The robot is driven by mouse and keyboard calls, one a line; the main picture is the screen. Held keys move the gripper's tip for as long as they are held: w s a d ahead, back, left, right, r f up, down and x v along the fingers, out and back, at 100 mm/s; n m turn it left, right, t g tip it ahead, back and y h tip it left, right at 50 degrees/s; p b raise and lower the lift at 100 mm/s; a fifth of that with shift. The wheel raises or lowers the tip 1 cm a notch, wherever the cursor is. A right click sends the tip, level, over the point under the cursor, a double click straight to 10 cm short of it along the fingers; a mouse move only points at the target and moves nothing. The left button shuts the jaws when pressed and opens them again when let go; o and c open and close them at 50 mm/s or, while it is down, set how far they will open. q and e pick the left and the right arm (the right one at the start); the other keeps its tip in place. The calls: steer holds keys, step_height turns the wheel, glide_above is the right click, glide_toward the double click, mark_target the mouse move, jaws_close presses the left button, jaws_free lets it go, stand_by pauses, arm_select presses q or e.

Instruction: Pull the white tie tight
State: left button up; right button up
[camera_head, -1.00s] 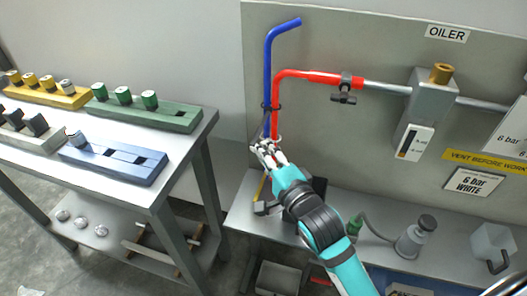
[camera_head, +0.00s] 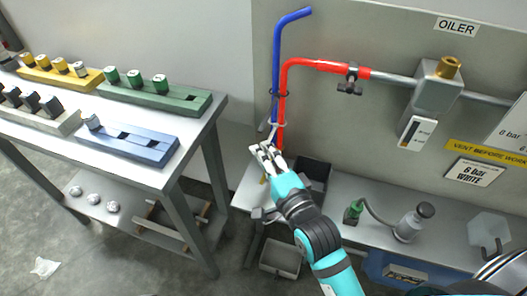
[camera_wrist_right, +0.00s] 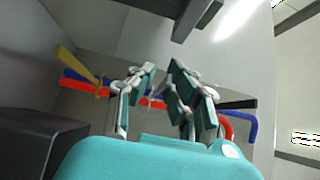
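The white tie (camera_head: 279,125) is a small pale band at the lower part of the blue hose (camera_head: 276,60) and red hose (camera_head: 283,100). How tight it sits is too small to tell. My right gripper (camera_head: 262,149) is just below and left of it in the head view. In the right wrist view, the gripper (camera_wrist_right: 162,68) has its fingertips apart, with a gap between them. The red hose (camera_wrist_right: 90,88) and blue hose (camera_wrist_right: 80,76) run behind the fingers there. I cannot make out the tie's tail. My left gripper is not in view.
A dark tie (camera_head: 273,93) sits higher on the hoses. The grey back panel (camera_head: 350,130) carries a valve (camera_head: 350,82) and an oiler (camera_head: 437,88). Below are a dark bin (camera_head: 316,172) and an oil can (camera_head: 412,222). A bench with a blue block (camera_head: 140,149) stands left.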

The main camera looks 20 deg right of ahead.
steer(key=shift+o, duration=1.1)
steer(key=shift+r, duration=0.1)
steer(key=s+d, duration=0.2)
steer(key=s, duration=0.9)
steer(key=shift+s+d, duration=0.15)
steer(key=shift+s, duration=0.2)
